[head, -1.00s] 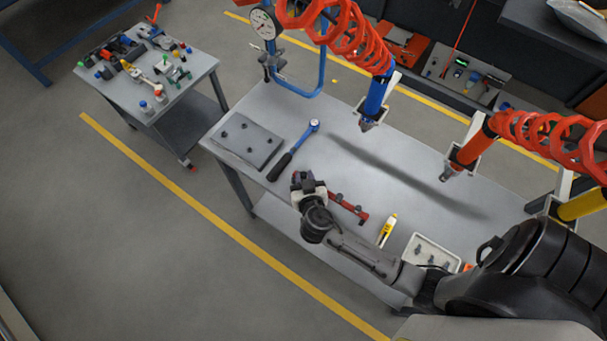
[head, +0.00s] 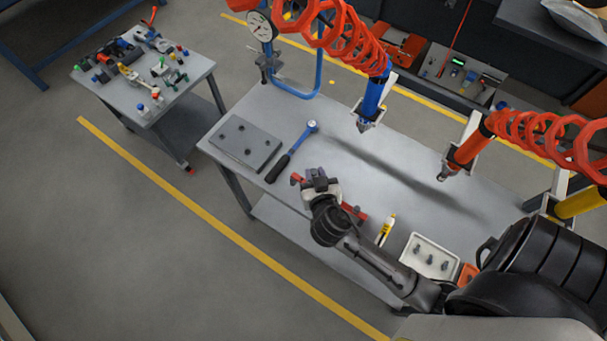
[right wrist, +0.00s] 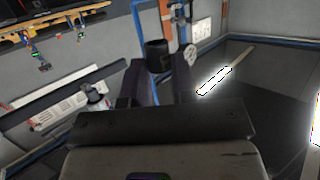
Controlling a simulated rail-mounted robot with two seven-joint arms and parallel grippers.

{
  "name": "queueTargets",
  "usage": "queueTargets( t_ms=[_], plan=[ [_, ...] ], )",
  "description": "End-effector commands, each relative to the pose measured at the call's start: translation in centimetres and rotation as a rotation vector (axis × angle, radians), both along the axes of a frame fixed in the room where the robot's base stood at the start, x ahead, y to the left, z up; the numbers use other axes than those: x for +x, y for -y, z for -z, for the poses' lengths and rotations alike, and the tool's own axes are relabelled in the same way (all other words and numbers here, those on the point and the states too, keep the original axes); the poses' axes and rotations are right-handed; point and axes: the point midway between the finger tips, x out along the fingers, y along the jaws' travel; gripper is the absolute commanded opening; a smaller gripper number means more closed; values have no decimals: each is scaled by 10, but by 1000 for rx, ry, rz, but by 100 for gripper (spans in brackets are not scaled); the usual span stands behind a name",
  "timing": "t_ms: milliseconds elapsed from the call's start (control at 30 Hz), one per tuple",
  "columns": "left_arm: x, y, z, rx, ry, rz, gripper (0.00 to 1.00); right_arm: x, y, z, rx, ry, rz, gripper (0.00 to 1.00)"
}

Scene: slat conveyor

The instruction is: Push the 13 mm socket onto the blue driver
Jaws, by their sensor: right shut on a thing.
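The blue driver (head: 372,100) hangs nose down from a red coiled hose over the back of the bench. My right gripper (head: 322,178) is above the middle of the bench, left of and nearer than the driver, and apart from it. In the right wrist view it is shut on a dark cylindrical socket (right wrist: 157,55), which stands up between the fingertips. Its size marking cannot be read. In the head view the socket is hard to make out against the dark gripper. My left gripper is not in view.
On the bench lie a grey plate (head: 245,143), a blue-headed ratchet (head: 297,146), a red tool (head: 354,213) partly behind my arm, a yellow marker (head: 386,229) and a white tray (head: 431,255) with several dark pieces. An orange driver (head: 467,150) hangs at right.

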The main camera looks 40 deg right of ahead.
Motion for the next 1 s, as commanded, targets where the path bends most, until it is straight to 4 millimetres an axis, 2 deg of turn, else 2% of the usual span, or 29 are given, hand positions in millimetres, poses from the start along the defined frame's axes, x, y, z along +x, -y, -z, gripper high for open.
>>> queueTargets(
  t_ms=[33, 200, 400, 633, 1000],
  plan=[
    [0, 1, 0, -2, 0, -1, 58, -12, 3, -6, 1, 1, 0, 2],
    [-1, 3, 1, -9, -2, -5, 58, -40, 11, -24, 0, 0, 0, 2],
    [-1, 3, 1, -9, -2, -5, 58, -63, 18, -39, 0, 0, 0, 2],
    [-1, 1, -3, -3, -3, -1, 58, -75, 22, -51, 0, 0, 0, 2],
    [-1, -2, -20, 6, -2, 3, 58, -76, 22, -69, 0, 0, 0, 2]
  ],
)
